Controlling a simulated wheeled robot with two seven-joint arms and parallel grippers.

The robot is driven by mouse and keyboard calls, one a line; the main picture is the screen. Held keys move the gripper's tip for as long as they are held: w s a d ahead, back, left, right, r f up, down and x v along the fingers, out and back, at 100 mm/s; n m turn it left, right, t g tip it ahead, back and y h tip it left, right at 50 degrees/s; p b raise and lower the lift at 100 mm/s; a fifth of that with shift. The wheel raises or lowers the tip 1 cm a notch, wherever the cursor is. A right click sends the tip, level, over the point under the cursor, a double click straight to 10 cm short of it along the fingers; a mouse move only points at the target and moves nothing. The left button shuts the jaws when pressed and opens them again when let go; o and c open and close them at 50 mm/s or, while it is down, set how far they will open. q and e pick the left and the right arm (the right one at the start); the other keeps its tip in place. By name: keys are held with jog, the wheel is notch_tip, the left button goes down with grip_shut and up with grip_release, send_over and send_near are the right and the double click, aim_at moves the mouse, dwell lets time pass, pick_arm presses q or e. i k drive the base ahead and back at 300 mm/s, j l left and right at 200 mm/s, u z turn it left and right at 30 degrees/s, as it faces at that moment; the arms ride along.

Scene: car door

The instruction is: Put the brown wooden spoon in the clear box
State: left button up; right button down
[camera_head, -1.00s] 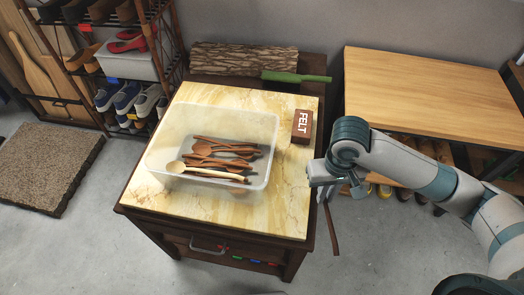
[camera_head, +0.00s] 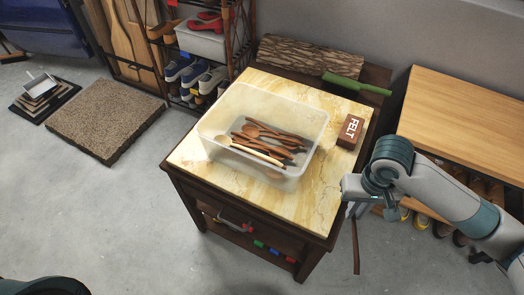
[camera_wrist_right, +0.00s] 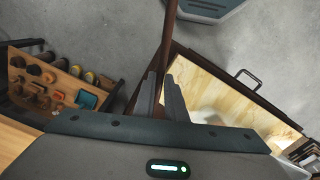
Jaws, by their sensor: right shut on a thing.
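The clear box (camera_head: 312,122) stands on the marble-topped cabinet (camera_head: 318,212). Several wooden spoons and utensils (camera_head: 265,138), dark brown and one pale, lie inside it. My right gripper (camera_head: 357,206) is beyond the cabinet's right edge, apart from the box. It is shut on a long thin brown wooden piece (camera_head: 355,246), which looks like the spoon's handle and hangs down towards the floor. In the right wrist view the brown piece (camera_wrist_right: 169,35) runs out from between the two fingers (camera_wrist_right: 162,82). Its spoon end cannot be made out. My left gripper is not in view.
A brown FELT block (camera_head: 350,131) sits right of the box. A wooden bench (camera_head: 465,110) with shoes below stands at right. Marble in front of the box is bare.

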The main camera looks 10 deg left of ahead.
aim_at(270, 133)
jog(key=k+l+u, duration=0.1)
jog(key=u, duration=0.25)
jog(key=k+l+u, duration=0.1)
jog(key=u, duration=0.25)
jog(key=k+u, duration=0.3)
jog(key=k+l+u, duration=0.1)
jog(key=u, duration=0.35)
jog(key=k+l+u, duration=0.1)
jog(key=u, duration=0.35)
jog(key=k+u, duration=0.1)
jog(key=u, duration=0.35)
jog(key=k+l+u, duration=0.1)
jog(key=u, duration=0.3)
jog(key=k+u, duration=0.55)
jog(key=u, duration=0.3)
jog(key=k+u, duration=0.4)
jog(key=k+l+z, duration=0.1)
jog(key=k, duration=0.2)
jog(key=k+l+z, duration=0.45)
jog(key=l, duration=0.15)
jog(key=l+z, duration=0.35)
jog(key=l, duration=0.3)
jog(key=l+z, duration=0.35)
jog(key=l, duration=0.35)
